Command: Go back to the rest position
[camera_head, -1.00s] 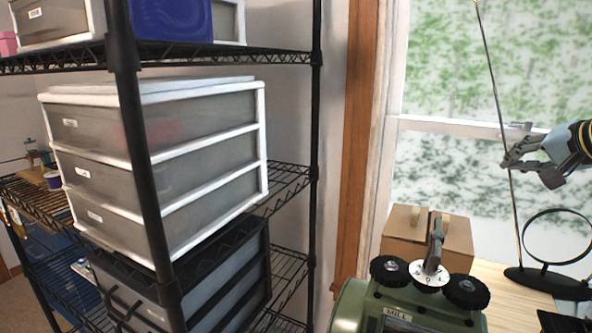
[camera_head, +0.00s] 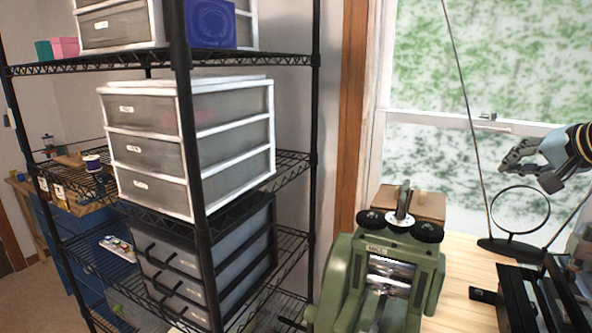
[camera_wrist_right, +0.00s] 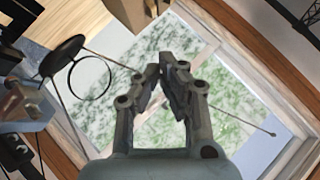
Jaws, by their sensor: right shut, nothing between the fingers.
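My right gripper (camera_head: 517,158) comes in from the right edge of the head view, held up in front of the window. It is shut and empty. In the right wrist view my right gripper (camera_wrist_right: 160,75) shows its fingertips drawn together against the window, with nothing between them. My left gripper is not in the head view.
A green rolling mill (camera_head: 350,262) stands on the wooden bench (camera_head: 458,262), by a cardboard box (camera_head: 423,203). A black ring stand (camera_head: 512,250) with a thin rod is below my right gripper. A black wire shelf (camera_head: 295,178) with white drawers (camera_head: 150,152) fills the left.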

